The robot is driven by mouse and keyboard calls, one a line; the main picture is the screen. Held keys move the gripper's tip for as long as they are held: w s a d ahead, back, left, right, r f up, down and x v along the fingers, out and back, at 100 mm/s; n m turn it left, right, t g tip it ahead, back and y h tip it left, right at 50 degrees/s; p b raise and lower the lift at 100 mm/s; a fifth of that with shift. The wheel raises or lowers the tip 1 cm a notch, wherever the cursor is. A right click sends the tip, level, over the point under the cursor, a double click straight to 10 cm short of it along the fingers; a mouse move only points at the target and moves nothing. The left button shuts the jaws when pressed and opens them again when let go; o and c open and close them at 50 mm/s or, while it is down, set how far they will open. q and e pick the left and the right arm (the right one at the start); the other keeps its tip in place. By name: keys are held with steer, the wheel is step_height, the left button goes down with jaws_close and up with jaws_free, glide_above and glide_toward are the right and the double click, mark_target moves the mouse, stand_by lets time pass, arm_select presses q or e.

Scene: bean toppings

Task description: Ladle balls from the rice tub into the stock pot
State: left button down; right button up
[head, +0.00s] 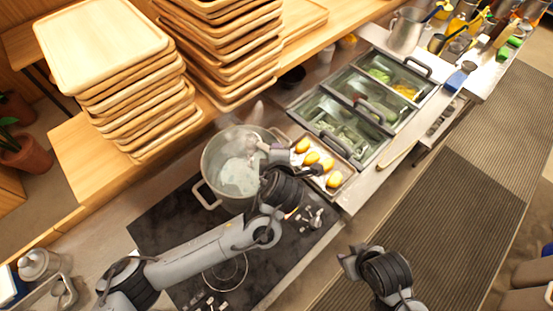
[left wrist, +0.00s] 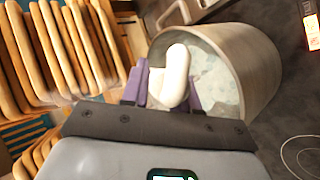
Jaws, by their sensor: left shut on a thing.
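The large metal stock pot (head: 208,165) stands on the dark hob, with pale, cloudy contents inside. It also shows in the left wrist view (left wrist: 258,75). My left gripper (head: 272,152) is at the pot's right rim. In the left wrist view, its purple fingers (left wrist: 165,92) are shut on a white, rounded utensil (left wrist: 178,72), likely the ladle, in front of the pot's opening. Its far end and any load cannot be made out. My right gripper (head: 349,262) is apart from everything, over the floor side; its jaws are unclear. I cannot identify the rice tub or loose balls.
A tray (head: 345,188) of yellow-orange pieces sits right of the pot. Beyond it are lidded food bins (head: 345,125). Stacked wooden trays (head: 105,50) stand on the shelf behind. The dark hob (head: 165,228) has bare room left of the pot.

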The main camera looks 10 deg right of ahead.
arm_select(q)
steer(key=shift+f+n+t, duration=0.1)
steer(key=shift+n+t, duration=0.3)
steer(key=shift+n, duration=0.3)
steer(key=shift+n+t+p, duration=0.6)
steer(key=shift+n+t, duration=0.1)
steer(key=shift+s+n+t, duration=0.15)
steer(key=shift+n+t, duration=0.15)
steer(key=shift+n, duration=0.1)
steer(key=n+t+b, duration=0.1)
steer(key=b, duration=0.1)
steer(key=n+t+y+b, duration=0.1)
steer(key=n, duration=0.1)
steer(key=shift+s+a+f+b, duration=0.1)
steer(key=shift+a+f+b, duration=0.1)
steer(key=shift+f+b, duration=0.15)
steer(key=shift+r+n+t+b, duration=0.2)
steer(key=shift+n+t+b, duration=0.3)
steer(key=shift+b, duration=0.4)
steer(key=shift+a+r+n+y+b, duration=0.1)
steer(key=shift+r+n+y+b, duration=0.05)
steer(key=shift+n+y+b, duration=0.15)
arm_select(e)
step_height(320, 180, down, 6)
steer(key=shift+r, duration=0.2)
arm_select(q)
steer(key=shift+r, duration=0.1)
arm_select(e)
steer(key=shift+a+r, duration=0.1)
steer(key=shift+r, duration=0.05)
